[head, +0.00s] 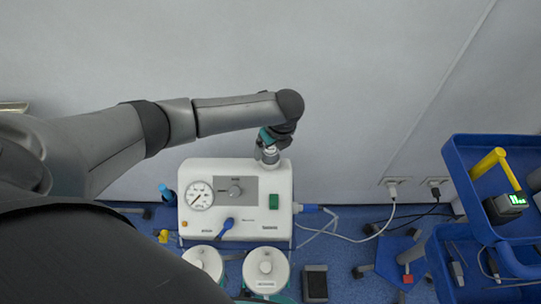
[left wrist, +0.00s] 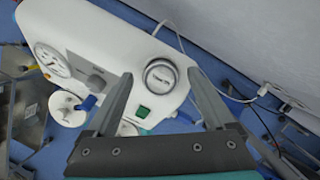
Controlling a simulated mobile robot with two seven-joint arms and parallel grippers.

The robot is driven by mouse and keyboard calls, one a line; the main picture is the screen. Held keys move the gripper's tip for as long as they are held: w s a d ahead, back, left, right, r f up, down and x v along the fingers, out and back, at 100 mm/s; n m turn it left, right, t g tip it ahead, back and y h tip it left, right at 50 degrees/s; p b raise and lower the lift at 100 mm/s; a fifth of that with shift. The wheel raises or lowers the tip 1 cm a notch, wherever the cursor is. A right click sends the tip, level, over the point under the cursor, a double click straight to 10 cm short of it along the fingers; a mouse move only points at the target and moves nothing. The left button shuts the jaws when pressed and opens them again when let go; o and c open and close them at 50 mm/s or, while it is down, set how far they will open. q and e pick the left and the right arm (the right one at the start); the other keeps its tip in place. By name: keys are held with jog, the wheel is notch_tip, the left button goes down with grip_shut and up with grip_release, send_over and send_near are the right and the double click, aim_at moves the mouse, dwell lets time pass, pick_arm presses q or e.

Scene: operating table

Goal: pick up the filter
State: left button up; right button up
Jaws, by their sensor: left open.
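The filter (left wrist: 160,80) is a round, pale cap with a dark ring and lettering, on top of the white suction machine (left wrist: 110,45) in the left wrist view. In the head view the filter (head: 269,155) shows at the machine's rear top edge, partly covered by my left gripper. My left gripper (left wrist: 160,73) is open, its two fingers on either side of the filter in the picture. I cannot tell whether they touch it. In the head view the left gripper (head: 270,139) is right over the filter, its fingers mostly hidden. My right gripper is not in view.
The machine (head: 235,200) has a gauge, a knob and a green switch. Two white-lidded canisters (head: 265,270) stand in front of it. A wall (head: 340,80) rises behind. A blue cart (head: 470,200) stands at the right, and cables run between.

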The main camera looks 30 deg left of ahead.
pick_arm(q)
jog(key=shift+w+a+f, duration=0.1)
jog(key=shift+f, duration=0.6)
grip_shut()
